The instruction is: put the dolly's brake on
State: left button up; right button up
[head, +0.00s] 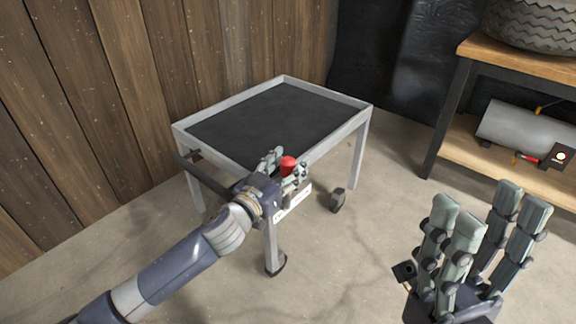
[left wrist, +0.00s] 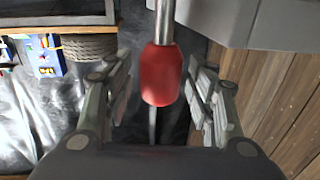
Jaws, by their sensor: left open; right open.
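The dolly (head: 364,116) is a grey metal frame on casters with a dark top, standing by the wooden wall. A red knob (head: 288,165) shows at its near edge, above a white label plate (head: 293,203). My left gripper (head: 284,166) is open, with its fingers on either side of the red knob. In the left wrist view the red knob (left wrist: 161,76) on its metal rod lies between the open fingers, with gaps on both sides. My right gripper (head: 487,225) is open and empty at the lower right, away from the dolly.
A wooden-topped bench (head: 476,48) with a tyre (head: 535,25) on it stands at the right. A grey cylinder (head: 515,128) lies on its lower shelf. The wooden wall (head: 110,90) is close behind the dolly. The concrete floor between dolly and bench is clear.

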pick_arm(q)
grip_shut()
